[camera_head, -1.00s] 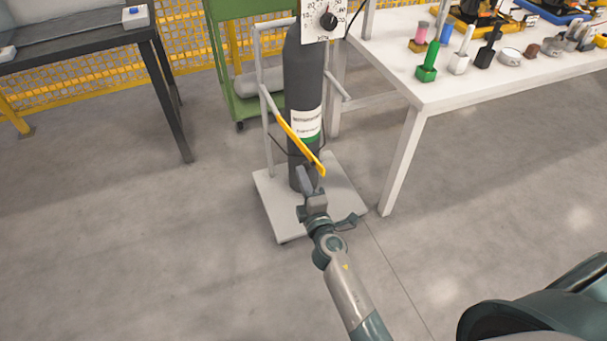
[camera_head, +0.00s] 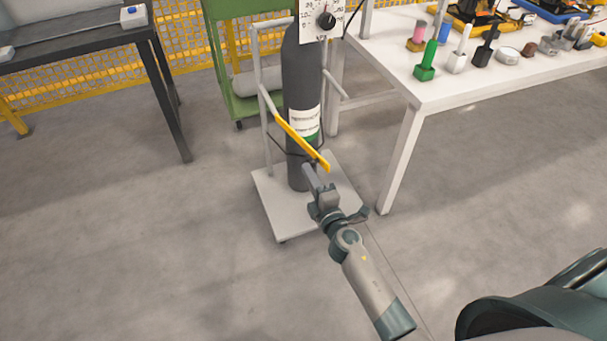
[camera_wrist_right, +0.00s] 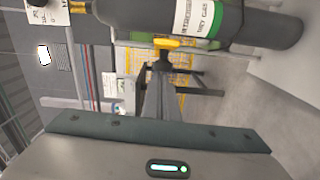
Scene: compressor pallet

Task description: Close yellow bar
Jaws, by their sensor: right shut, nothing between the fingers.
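The yellow bar (camera_head: 303,141) is hinged on the left post of the white cylinder cart (camera_head: 278,217). It slants down to the right across the front of the dark grey gas cylinder (camera_head: 303,85), its free end low. My right gripper (camera_head: 309,172) is shut and empty, with its fingertips close below and left of the bar's free end. In the right wrist view the yellow bar (camera_wrist_right: 168,43) shows just beyond the tips of the shut fingers (camera_wrist_right: 160,66). I cannot tell whether they touch. My left gripper is out of view.
A white table (camera_head: 450,92) with several coloured tools stands to the right. A green cart (camera_head: 232,75) is behind the cylinder. A dark table (camera_head: 75,52) and yellow mesh fence (camera_head: 195,35) are at the back left. The floor in front is clear.

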